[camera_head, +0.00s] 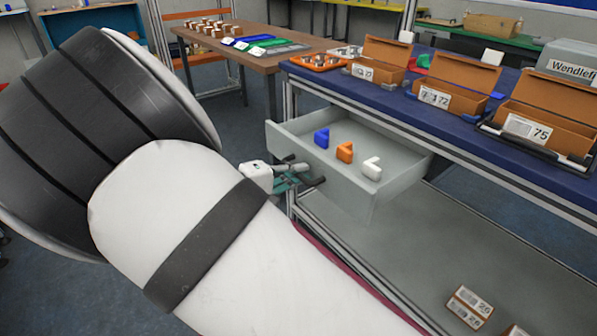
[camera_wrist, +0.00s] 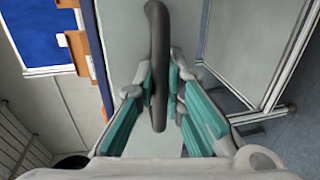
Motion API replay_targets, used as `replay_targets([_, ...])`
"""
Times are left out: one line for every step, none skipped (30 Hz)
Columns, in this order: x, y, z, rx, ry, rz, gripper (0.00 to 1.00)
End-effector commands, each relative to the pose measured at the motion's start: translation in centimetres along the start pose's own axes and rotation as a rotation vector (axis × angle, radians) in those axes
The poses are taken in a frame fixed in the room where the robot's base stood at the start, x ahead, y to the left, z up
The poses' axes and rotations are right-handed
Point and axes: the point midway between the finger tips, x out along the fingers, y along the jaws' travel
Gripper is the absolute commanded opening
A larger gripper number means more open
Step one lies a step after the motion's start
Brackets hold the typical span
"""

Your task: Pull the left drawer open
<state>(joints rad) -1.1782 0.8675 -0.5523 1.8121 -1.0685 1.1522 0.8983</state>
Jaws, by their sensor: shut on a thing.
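The left drawer (camera_head: 375,190) is a grey drawer under the blue workbench, and it stands pulled out from the bench. A blue piece (camera_head: 321,138), an orange piece (camera_head: 345,152) and a white piece (camera_head: 371,168) lie inside it. My gripper (camera_head: 292,180) is at the drawer's front face, partly hidden by my arm. In the wrist view my gripper (camera_wrist: 160,100) has its teal finger pads on both sides of the dark bar handle (camera_wrist: 157,40) and is shut on it. The drawer front (camera_wrist: 125,25) lies behind the handle.
On the blue bench top stand open brown boxes (camera_head: 449,88) with number labels and an orange tray (camera_head: 320,61). A lower shelf (camera_head: 420,260) holds labelled boxes (camera_head: 469,307).

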Motion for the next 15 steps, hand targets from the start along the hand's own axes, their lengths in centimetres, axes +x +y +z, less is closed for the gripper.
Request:
replay_targets([-0.02, -0.05, -0.03, 0.000, 0.001, -0.001, 0.00])
replay_targets([-0.01, -0.05, -0.03, 0.000, 0.001, -0.001, 0.17])
replay_targets([-0.01, -0.05, -0.03, 0.000, 0.001, -0.001, 0.19])
replay_targets([-0.01, -0.04, -0.03, 0.000, 0.001, -0.001, 0.19])
replay_targets([-0.01, -0.04, -0.03, 0.000, 0.001, -0.001, 0.19])
replay_targets([0.00, -0.03, -0.03, 0.000, 0.001, -0.001, 0.19])
replay_targets([0.00, -0.03, -0.03, 0.000, 0.001, -0.001, 0.19])
replay_targets([0.00, -0.03, -0.03, 0.000, 0.001, -0.001, 0.19])
replay_targets([0.00, -0.02, -0.03, 0.000, 0.001, -0.001, 0.19])
replay_targets([0.01, -0.02, -0.03, 0.000, 0.001, -0.001, 0.19])
replay_targets([-0.01, -0.02, -0.03, 0.000, 0.001, -0.001, 0.19])
replay_targets([-0.09, -0.02, -0.04, 0.000, 0.001, -0.001, 0.19])
replay_targets([-0.20, -0.02, -0.05, 0.000, 0.002, -0.001, 0.19])
replay_targets([-0.38, -0.02, -0.06, 0.001, 0.002, -0.001, 0.19])
replay_targets([-0.71, -0.03, -0.08, 0.001, 0.002, -0.002, 0.19])
